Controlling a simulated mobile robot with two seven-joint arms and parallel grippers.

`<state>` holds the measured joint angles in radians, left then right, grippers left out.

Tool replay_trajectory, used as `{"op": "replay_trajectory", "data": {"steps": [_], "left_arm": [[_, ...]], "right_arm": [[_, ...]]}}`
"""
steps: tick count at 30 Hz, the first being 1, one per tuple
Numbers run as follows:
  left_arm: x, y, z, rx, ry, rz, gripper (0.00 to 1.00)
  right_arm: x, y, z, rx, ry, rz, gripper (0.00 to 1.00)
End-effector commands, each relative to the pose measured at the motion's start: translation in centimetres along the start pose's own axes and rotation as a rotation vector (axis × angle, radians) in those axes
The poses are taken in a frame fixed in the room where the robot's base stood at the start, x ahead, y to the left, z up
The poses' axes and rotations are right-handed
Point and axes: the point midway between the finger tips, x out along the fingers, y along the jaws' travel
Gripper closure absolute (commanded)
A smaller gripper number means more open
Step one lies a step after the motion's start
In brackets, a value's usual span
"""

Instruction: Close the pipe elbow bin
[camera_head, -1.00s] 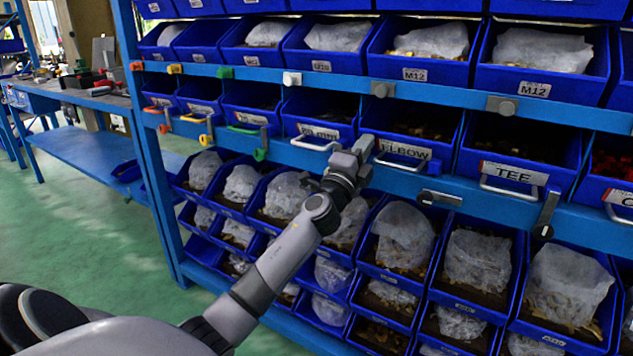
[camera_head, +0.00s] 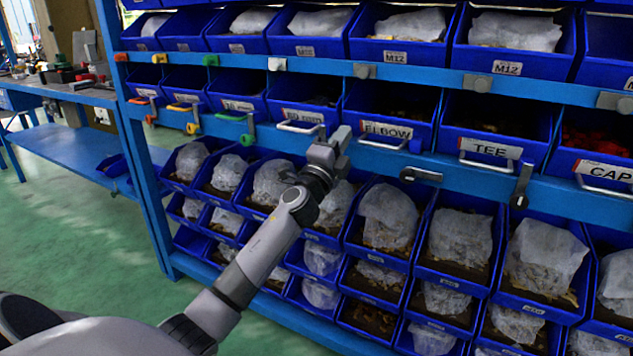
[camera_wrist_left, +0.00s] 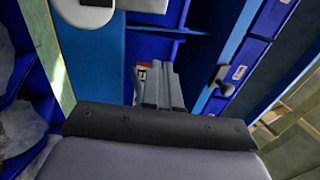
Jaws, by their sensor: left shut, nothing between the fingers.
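The pipe elbow bin (camera_head: 412,112) is a blue bin labelled ELBOW, with a light handle (camera_head: 383,144) on its front, in the middle row of the rack. Its front looks roughly in line with the bins beside it; its exact depth is hard to tell. My left gripper (camera_head: 334,143) is shut and empty, just left of and slightly below the ELBOW label. I cannot tell whether it touches anything. In the left wrist view the shut fingers (camera_wrist_left: 164,88) point toward blue rack parts. My right gripper is not in view.
A dark latch (camera_head: 421,174) lies sideways on the blue rail below the ELBOW bin. Bagged parts fill bins below. A workbench (camera_head: 85,95) and open green floor lie left.

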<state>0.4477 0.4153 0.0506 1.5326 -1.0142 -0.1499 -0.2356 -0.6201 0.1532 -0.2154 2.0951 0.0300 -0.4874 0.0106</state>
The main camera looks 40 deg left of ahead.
Motion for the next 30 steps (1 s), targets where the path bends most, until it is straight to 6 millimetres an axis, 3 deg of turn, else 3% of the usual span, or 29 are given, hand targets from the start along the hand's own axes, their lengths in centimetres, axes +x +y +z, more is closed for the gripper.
{"op": "replay_trajectory", "data": {"steps": [18, 30], "left_arm": [[-8.9, 0.3, 0.0, -0.001, 0.002, 0.003, 1.00], [-10.1, 0.1, 0.0, 0.001, 0.002, 0.000, 1.00]], "right_arm": [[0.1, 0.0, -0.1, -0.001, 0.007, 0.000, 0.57], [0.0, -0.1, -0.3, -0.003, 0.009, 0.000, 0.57]]}}
